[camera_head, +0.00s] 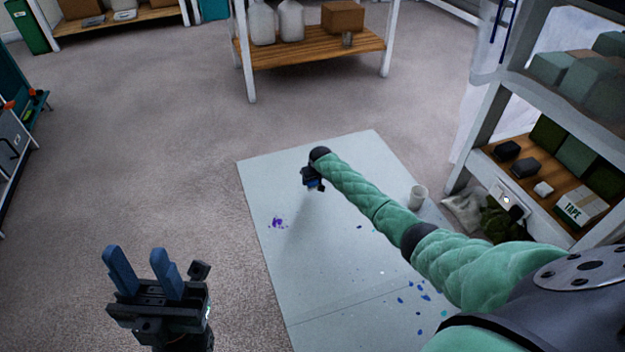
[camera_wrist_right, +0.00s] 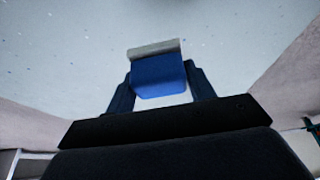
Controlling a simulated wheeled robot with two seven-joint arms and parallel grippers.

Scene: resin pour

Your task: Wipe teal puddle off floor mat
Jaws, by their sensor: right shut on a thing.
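The pale grey floor mat (camera_head: 300,285) lies on the carpet. It bears a purple splotch (camera_head: 277,223) at its left side and several small blue and teal spots (camera_head: 420,295) near its front right; I cannot make out a larger teal puddle. My right gripper (camera_head: 312,184) is over the mat's far half, to the right of and beyond the purple splotch. In the right wrist view, the right gripper (camera_wrist_right: 158,82) is shut on a blue block with a pale grey edge (camera_wrist_right: 158,76). Whether the block touches the mat is unclear. My left gripper (camera_head: 135,262) is open and empty, left of the mat.
A white cup (camera_head: 417,197) stands at the mat's right side. A shelf unit (camera_head: 490,125) with boxes is on the right, with a crumpled bag (camera_head: 463,210) at its foot. A wooden-shelved rack (camera_head: 310,53) stands beyond the mat.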

